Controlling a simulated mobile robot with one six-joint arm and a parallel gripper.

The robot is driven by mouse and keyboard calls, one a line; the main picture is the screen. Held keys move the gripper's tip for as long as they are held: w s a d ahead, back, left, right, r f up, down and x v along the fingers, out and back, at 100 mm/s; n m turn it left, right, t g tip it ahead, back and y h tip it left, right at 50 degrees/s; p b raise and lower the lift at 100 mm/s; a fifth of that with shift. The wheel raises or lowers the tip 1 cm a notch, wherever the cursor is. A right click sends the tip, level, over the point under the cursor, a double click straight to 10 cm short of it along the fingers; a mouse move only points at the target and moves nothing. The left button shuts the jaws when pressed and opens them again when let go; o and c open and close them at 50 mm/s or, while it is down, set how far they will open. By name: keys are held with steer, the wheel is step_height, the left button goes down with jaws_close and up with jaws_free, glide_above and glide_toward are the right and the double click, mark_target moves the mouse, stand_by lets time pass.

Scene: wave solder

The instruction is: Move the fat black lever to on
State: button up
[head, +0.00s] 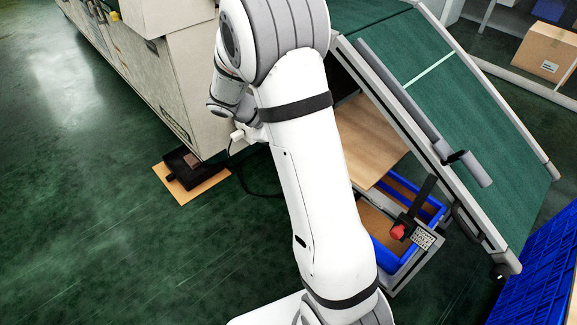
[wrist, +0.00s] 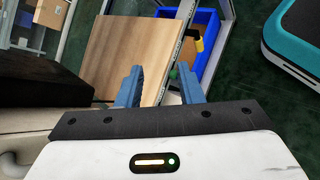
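I cannot make out the fat black lever for certain in either view. In the wrist view, my gripper (wrist: 159,85) shows two blue fingers standing well apart with nothing between them. Beyond the fingers are a wooden board and a blue bin. A large dark block (wrist: 42,80) fills the left side of the wrist view, and I cannot tell what it belongs to. In the head view, my arm covers the middle of the picture, and the gripper's fingers cannot be seen. A beige machine cabinet (head: 185,75) stands at the upper left, partly behind my arm.
A green conveyor (head: 455,100) slopes along the right. Below it are the wooden board (head: 365,140) and the blue bin (head: 386,254), with a black and red item (head: 398,231) by the bin. A black object (head: 183,165) lies on cardboard by the cabinet. The left floor is clear.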

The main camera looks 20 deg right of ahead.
steer(key=w+f+n+t+h+b, duration=0.25)
steer(key=w+f+b, duration=0.2)
steer(key=f, duration=0.55)
steer(key=w+f+n+t+h+b, duration=0.1)
steer(key=w+f+n+h+b, duration=0.3)
steer(key=f, duration=0.6)
steer(key=w+f+n+t+h+b, duration=0.15)
steer(key=w+f+b, duration=0.35)
steer(key=f, duration=0.6)
steer(key=d, duration=0.2)
steer(key=w+d, duration=0.1)
steer(key=d, duration=0.1)
steer(key=w+d+b, duration=0.1)
steer(key=d, duration=0.1)
steer(key=shift+d+r, duration=0.1)
steer(key=shift+d, duration=0.15)
steer(key=shift+d+r, duration=0.1)
steer(key=shift+d, duration=0.35)
steer(key=shift+c, duration=0.2)
